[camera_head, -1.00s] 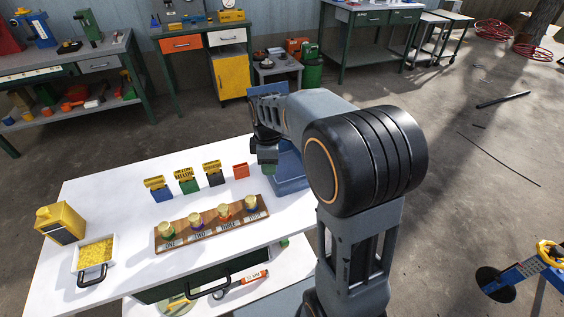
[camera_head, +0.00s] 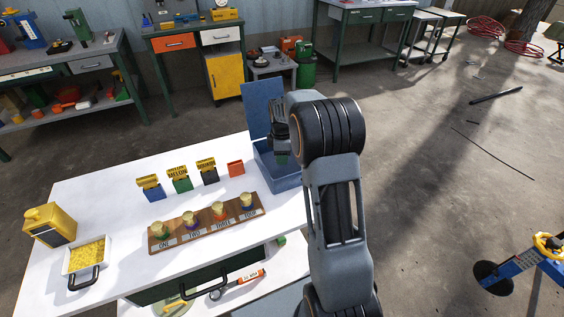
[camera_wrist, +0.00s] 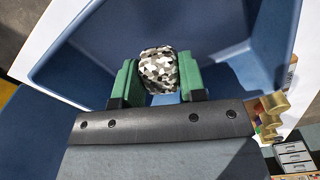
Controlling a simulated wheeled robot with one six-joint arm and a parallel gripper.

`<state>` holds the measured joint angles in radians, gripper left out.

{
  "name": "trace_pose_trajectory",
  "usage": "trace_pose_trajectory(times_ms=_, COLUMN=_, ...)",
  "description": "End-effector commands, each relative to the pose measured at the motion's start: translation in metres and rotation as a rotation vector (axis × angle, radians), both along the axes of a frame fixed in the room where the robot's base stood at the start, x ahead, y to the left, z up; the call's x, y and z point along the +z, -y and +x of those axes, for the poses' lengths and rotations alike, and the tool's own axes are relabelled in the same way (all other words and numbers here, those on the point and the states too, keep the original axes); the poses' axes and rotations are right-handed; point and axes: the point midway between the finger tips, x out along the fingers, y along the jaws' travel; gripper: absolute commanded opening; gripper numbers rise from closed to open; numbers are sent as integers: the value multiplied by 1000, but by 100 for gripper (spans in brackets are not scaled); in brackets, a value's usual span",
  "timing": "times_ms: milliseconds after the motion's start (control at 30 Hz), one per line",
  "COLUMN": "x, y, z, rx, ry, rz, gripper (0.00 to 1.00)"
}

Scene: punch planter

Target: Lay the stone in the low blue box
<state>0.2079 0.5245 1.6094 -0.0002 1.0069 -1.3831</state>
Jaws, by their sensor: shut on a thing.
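The stone (camera_wrist: 158,70) is a rounded lump with a black, white and grey facet pattern. In the wrist view my gripper (camera_wrist: 158,80) has its two green fingers shut on it, one on each side. The low blue box (camera_wrist: 85,70) lies beneath the stone, its walls spreading around the fingers. In the head view the blue box (camera_head: 285,181) stands at the right back of the white table with its lid raised. My gripper (camera_head: 282,158) is at the box opening there, and the stone is hidden. I cannot tell whether the stone touches the floor of the box.
A white tray of yellow grains (camera_head: 86,257) and a yellow container (camera_head: 50,225) are at left.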

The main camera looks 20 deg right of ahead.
Motion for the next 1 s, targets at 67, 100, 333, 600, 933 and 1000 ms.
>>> trace_pose_trajectory(times_ms=67, x=-14, y=0, z=0, rx=0, ry=-3, rz=0, gripper=8)
trace_pose_trajectory(times_ms=100, x=-20, y=0, z=0, rx=0, ry=-4, rz=1, gripper=8)
trace_pose_trajectory(times_ms=333, x=-31, y=0, z=0, rx=0, ry=0, rz=0, gripper=8)
trace_pose_trajectory(times_ms=600, x=-34, y=0, z=0, rx=-1, ry=-1, rz=0, gripper=8)
trace_pose_trajectory(times_ms=933, x=-34, y=0, z=0, rx=-1, ry=-1, rz=0, gripper=63)
trace_pose_trajectory(times_ms=1000, x=-34, y=0, z=0, rx=-1, ry=-1, rz=0, gripper=63)
